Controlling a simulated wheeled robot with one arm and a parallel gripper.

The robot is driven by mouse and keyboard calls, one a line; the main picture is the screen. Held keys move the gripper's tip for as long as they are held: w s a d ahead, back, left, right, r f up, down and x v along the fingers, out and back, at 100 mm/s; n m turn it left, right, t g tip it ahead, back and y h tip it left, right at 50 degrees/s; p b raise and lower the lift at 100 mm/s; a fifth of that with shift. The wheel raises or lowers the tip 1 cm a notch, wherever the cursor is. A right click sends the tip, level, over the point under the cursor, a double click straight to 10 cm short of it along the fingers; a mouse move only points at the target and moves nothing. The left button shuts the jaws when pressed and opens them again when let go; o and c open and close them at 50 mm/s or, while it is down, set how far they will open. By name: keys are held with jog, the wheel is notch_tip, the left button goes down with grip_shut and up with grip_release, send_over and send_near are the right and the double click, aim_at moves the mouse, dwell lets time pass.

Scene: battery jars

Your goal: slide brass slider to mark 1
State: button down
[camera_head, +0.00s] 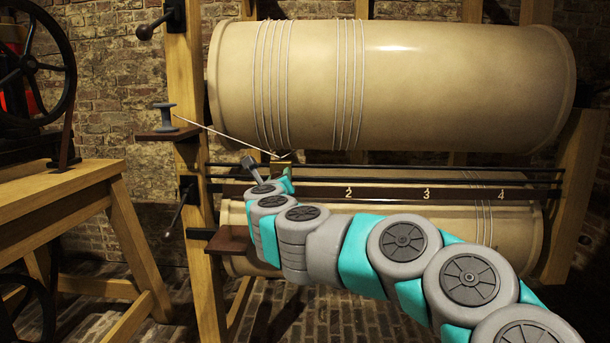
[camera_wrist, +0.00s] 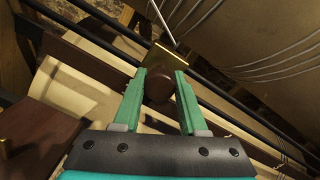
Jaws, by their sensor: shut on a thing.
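The brass slider (camera_head: 283,168) sits on the dark rails near their left end, under the upper drum. In the wrist view, the brass plate of the slider (camera_wrist: 165,62) has a round brown knob (camera_wrist: 158,86) in front of it. My gripper (camera_wrist: 160,88) has its two green fingers on either side of this knob and is shut on it. In the head view, my gripper (camera_head: 288,182) is at the slider, partly hidden by my wrist. The dark mark strip (camera_head: 385,194) shows 2, 3 and 4. My arm covers its left part, and I see no 1.
A large cream drum (camera_head: 420,75) with wire turns fills the top. A pale wire (camera_head: 225,134) runs from a grey spool (camera_head: 165,114) to the slider. A second drum (camera_head: 515,225) lies below the rails. The rails (camera_head: 470,170) look clear to the right.

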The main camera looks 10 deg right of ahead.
aim_at(266, 177)
jog(key=shift+w+a+r, duration=0.1)
jog(key=shift+w+a, duration=0.1)
jog(key=shift+a, duration=0.5)
jog(key=shift+w+a, duration=0.15)
jog(key=shift+a, duration=0.5)
jog(key=shift+c, duration=2.2)
grip_release()
jog(key=shift+a, duration=0.2)
jog(key=shift+s+d, duration=0.1)
jog(key=shift+s, duration=0.2)
jog(key=s+a, duration=0.1)
jog(key=s, duration=0.6)
jog(key=shift+a, duration=0.25)
